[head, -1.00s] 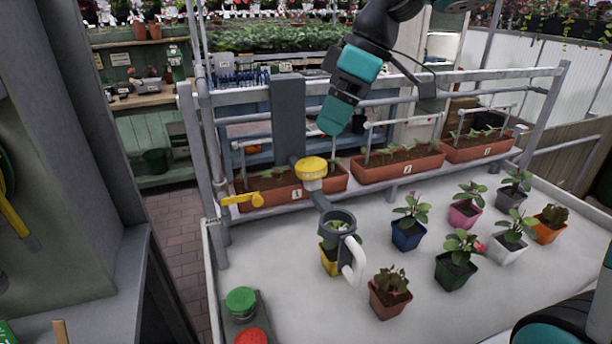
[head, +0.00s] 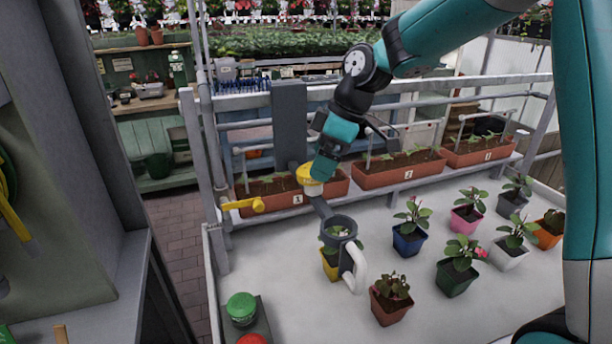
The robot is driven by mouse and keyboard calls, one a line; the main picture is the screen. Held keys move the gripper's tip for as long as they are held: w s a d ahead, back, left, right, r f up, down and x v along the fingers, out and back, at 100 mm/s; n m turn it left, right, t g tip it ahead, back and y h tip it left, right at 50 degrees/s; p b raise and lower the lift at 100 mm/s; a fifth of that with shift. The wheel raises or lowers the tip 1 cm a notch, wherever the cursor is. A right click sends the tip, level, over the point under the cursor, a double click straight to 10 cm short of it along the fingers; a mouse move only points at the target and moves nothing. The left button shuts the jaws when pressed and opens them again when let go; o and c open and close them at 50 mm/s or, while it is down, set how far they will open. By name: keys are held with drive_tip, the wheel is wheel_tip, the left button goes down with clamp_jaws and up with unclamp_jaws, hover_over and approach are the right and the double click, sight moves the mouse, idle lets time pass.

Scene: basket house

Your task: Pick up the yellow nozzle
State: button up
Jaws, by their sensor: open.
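The yellow nozzle (head: 306,174), a round yellow cap with a pale lower part, sits upright on the grey bracket arm below the grey post. My gripper (head: 322,172) reaches down from the upper right, its teal fingertips overlapping the nozzle's right side. The fingers hide part of the nozzle, and whether they touch it cannot be told. The gripper is open.
A yellow lever (head: 243,204) sticks out left of the nozzle. A grey ring holder with a white handle (head: 357,272) is below, over a yellow pot. Planter boxes (head: 398,171) line the rail behind. Several potted plants stand on the white table (head: 350,318); its front middle is clear.

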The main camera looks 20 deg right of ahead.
drive_tip(key=x, duration=0.1)
drive_tip(key=p+x, duration=0.1)
drive_tip(key=x, duration=0.3)
drive_tip(key=shift+s+a+f+p, duration=0.1)
drive_tip(key=shift+s+p, duration=0.2)
drive_tip(key=shift+p, duration=0.1)
drive_tip(key=c, duration=1.1)
drive_tip(key=shift+o, duration=0.2)
